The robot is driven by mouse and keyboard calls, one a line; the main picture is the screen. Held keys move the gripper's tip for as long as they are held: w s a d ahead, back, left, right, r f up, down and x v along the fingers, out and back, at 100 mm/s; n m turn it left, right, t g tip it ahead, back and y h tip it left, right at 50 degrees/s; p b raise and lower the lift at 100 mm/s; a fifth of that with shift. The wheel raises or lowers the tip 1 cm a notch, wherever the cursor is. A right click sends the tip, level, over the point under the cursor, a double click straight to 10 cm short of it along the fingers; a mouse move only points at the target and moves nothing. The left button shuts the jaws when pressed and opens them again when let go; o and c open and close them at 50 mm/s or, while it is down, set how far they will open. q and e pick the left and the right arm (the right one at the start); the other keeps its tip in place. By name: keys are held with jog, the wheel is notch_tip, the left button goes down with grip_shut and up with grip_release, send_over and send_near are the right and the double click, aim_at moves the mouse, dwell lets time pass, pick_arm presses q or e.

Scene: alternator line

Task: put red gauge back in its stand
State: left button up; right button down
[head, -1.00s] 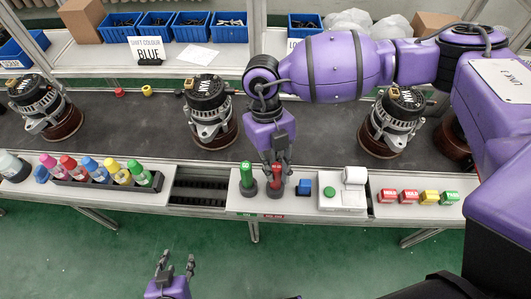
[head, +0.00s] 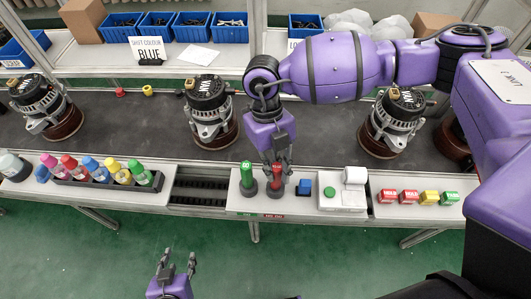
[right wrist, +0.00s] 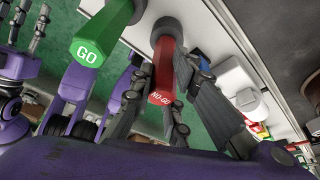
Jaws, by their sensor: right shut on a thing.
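The red gauge (head: 276,180), marked NO-GO in the right wrist view (right wrist: 163,72), stands upright at its dark round stand (head: 275,192) on the white bench panel. Whether it is fully seated is hard to tell, as fingers partly cover it. My right gripper (head: 277,166) reaches down from above and is shut on the red gauge; its fingers flank the gauge in the right wrist view (right wrist: 160,105). The green GO gauge (head: 247,176) stands upright in its own dark stand just to the left. My left gripper (head: 179,262) is open and empty, low in front of the bench.
A blue block (head: 305,186) and a white device with a green button (head: 342,193) are close on the right. Coloured bottles (head: 102,172) stand in a rack at left. Alternators (head: 211,110) stand on the dark conveyor (head: 290,130) behind.

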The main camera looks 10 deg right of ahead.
jog(key=shift+s+f, duration=0.1)
jog(key=shift+f, duration=0.05)
jog(key=c, duration=1.6)
grip_release()
